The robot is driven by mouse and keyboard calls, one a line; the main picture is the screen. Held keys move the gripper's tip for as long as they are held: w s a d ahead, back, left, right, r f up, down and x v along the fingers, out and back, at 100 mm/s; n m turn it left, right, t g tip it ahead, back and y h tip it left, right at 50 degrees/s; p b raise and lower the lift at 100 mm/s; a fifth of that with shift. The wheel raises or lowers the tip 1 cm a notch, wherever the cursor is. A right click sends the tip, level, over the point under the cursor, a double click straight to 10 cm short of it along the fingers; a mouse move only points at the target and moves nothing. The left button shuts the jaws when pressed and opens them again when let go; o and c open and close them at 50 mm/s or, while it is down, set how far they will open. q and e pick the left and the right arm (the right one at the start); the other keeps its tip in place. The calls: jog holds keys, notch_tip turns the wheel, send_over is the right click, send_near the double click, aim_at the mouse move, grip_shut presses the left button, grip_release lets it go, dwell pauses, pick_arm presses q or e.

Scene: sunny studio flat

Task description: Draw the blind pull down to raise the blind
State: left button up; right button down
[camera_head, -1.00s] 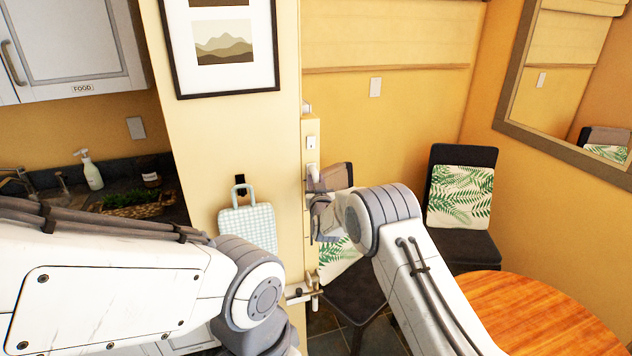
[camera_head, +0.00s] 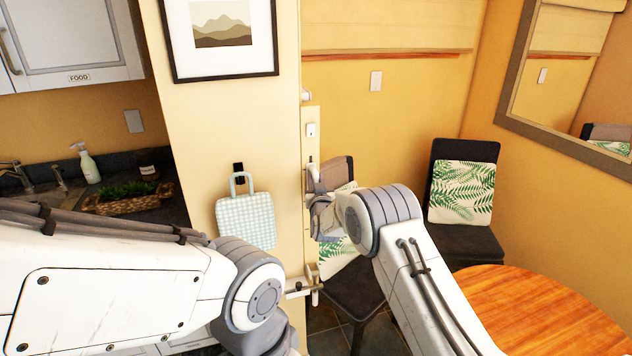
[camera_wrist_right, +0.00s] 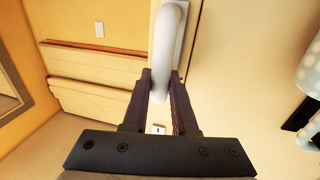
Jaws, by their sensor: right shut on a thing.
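My right gripper (camera_head: 320,190) is at the edge of the wall in the middle of the head view. In the right wrist view its two dark fingers (camera_wrist_right: 162,82) are shut on the blind pull (camera_wrist_right: 168,48), a white rounded handle close to a pale wall strip. The head view hides most of the pull behind the gripper. The cream blind (camera_head: 385,25) hangs on the yellow wall with its wooden hem (camera_head: 390,55) above a wall switch. The blind (camera_wrist_right: 95,98) also shows in the wrist view. My left arm crosses the lower left; its gripper is out of view.
A checked bag (camera_head: 247,219) hangs left of the right gripper. Dark chairs with leaf-print cushions (camera_head: 462,190) and a round wooden table (camera_head: 530,310) stand right. A white fitting (camera_head: 303,287) juts from the wall edge below the gripper. A mirror hangs far right.

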notch_tip(320, 180, down, 21)
jog(key=b, duration=1.7)
jog(key=shift+b, duration=0.4)
jog(key=shift+s+f, duration=0.1)
jog(key=shift+f, duration=0.05)
jog(key=c, duration=0.7)
grip_release()
jog(key=shift+r, duration=0.2)
